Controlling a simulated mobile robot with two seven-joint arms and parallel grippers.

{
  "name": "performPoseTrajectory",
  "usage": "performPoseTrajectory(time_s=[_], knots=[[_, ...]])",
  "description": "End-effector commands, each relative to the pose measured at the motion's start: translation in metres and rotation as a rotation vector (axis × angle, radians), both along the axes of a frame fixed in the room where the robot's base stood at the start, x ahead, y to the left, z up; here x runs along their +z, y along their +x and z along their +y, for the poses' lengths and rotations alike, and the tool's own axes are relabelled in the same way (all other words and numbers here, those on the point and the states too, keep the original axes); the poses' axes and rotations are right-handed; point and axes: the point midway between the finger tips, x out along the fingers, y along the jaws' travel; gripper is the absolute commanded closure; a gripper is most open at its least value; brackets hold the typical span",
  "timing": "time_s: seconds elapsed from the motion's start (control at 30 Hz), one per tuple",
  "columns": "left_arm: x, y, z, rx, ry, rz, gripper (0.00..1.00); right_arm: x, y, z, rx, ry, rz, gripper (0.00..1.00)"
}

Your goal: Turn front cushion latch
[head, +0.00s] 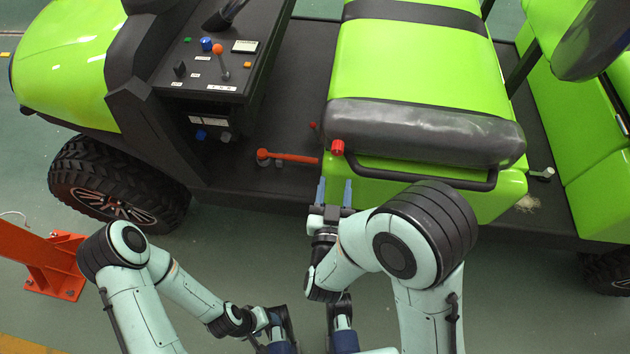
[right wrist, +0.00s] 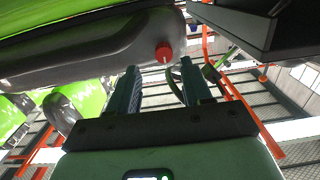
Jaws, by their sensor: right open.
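The front cushion latch is a red knob (head: 337,147) at the front left corner of the front seat cushion (head: 424,132), beside the black rail. The red knob also shows in the right wrist view (right wrist: 164,53), with a white mark on its face. My right gripper (head: 334,191) is open and empty, with its two blue fingers pointing at the knob from a short distance below it in the head view. In the right wrist view the knob appears between and just beyond the fingertips (right wrist: 160,69). My left arm is folded low in the head view; its gripper's fingers cannot be made out clearly.
A red-handled lever (head: 290,157) lies on the cart floor left of the knob. A control panel (head: 216,67) with small knobs stands farther left. The black rail (head: 420,178) runs along the cushion's front. An orange post base (head: 52,266) stands at the left.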

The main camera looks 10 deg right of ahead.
Motion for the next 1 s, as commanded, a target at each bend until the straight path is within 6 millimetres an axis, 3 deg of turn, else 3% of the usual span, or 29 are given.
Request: performPoseTrajectory(time_s=[0.17, 0.37, 0.87, 0.9, 1.0], knots=[[-0.003, 0.000, 0.000, -0.001, -0.001, -0.002, 0.40, 0.010, -0.002, 0.001, -0.012, -0.007, -0.042, 0.51], [-0.001, 0.000, -0.001, -0.001, -0.001, 0.000, 0.40, 0.012, 0.011, -0.003, -0.016, -0.007, -0.045, 0.51], [0.006, -0.004, 0.000, -0.003, -0.002, 0.012, 0.40, 0.012, 0.082, -0.024, -0.014, -0.009, -0.044, 0.51], [0.006, -0.004, 0.000, -0.003, -0.002, 0.013, 0.40, 0.011, 0.085, -0.024, -0.012, -0.008, -0.043, 0.54], [0.005, -0.004, 0.000, -0.003, -0.002, 0.013, 0.40, 0.011, 0.083, -0.023, -0.011, -0.008, -0.042, 0.83]])
